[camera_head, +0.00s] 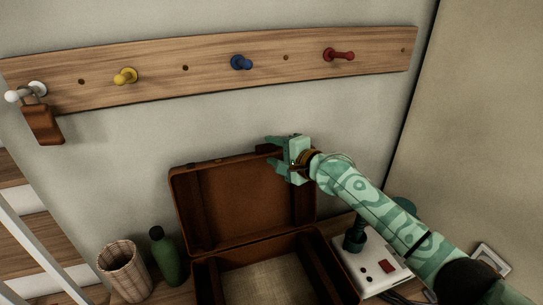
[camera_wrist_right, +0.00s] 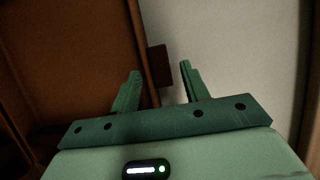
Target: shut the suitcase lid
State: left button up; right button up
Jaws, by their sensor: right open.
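A brown suitcase (camera_head: 208,284) stands open on the wooden bench, its inside lined with pale cloth. Its lid (camera_head: 235,203) is raised and leans back near the wall. My right gripper (camera_head: 268,146) is at the upper right edge of the lid, with its jaws open. In the right wrist view the open fingers (camera_wrist_right: 158,82) show near the lid's edge, and the brown lid (camera_wrist_right: 85,60) fills the left side. A small dark tab (camera_wrist_right: 159,65) on the lid's edge shows between the fingertips. I cannot tell whether a finger touches the lid. My left gripper is not in view.
A wicker basket (camera_head: 124,272) and a green bottle (camera_head: 165,257) stand left of the suitcase. A white box with knobs (camera_head: 366,262) stands on its right, under my right arm. A peg rail (camera_head: 210,68) with coloured pegs and a hanging brown tag (camera_head: 43,124) is on the wall above.

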jog(key=shift+x, duration=0.75)
grip_shut()
jog(key=shift+s+d+r, duration=0.2)
jog(key=shift+s, duration=0.1)
jog(key=s+d+f+n+t+y+b, duration=0.1)
jog(key=s+d+t+y+b, duration=0.1)
jog(key=s, duration=0.5)
jog(key=s+d+n+t+y+b, duration=0.2)
jog(key=s+d+y+b, duration=0.1)
jog(key=s, duration=0.5)
jog(key=shift+s+d+f+b, duration=0.15)
jog(key=shift+d+f+b, duration=0.25)
jog(key=shift+d+b, duration=0.3)
